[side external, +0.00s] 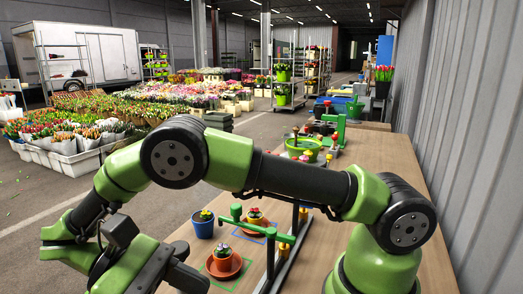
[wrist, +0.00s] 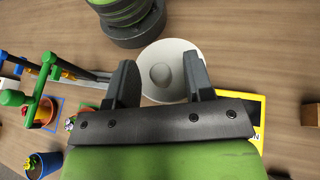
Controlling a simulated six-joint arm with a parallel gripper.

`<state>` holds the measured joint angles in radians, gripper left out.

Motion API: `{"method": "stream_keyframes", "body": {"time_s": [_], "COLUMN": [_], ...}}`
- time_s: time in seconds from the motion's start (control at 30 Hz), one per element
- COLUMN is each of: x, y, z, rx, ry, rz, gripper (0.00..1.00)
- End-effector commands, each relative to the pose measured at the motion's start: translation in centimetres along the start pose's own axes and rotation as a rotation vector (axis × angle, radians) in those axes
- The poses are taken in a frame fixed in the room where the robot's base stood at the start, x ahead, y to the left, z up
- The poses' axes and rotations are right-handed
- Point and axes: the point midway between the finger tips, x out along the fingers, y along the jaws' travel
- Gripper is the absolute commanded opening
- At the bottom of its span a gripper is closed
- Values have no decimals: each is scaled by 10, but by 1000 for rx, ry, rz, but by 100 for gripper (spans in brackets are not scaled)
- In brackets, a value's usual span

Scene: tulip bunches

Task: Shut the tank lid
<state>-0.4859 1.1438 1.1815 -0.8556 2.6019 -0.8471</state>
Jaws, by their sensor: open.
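In the wrist view a round white piece with a raised round knob (wrist: 168,91) lies below my gripper (wrist: 160,62); it looks like a lid. I cannot tell whether a tank is under it or whether it is shut. My gripper is open, with its two dark fingers apart over the white piece and nothing seen held between them. In the side external view the white piece is not visible, and my fingers cannot be made out at the lower left.
A yellow-edged panel (wrist: 259,108) lies right of the gripper, and a brown block (wrist: 311,114) is at the far right. A green fixture (side external: 262,232) stands by terracotta pots (side external: 224,265) and a blue pot (side external: 203,223). A green tub (side external: 303,147) stands farther back.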

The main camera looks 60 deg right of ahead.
Motion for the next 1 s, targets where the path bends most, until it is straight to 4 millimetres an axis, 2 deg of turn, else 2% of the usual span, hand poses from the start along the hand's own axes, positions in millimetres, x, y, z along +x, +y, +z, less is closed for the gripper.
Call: {"method": "stream_keyframes", "body": {"time_s": [0.47,1.0], "x": [10,45], "y": [-5,-15], "z": [31,64], "rx": [86,220], "ry": [340,885], "rz": [20,55], "gripper": [48,48]}}
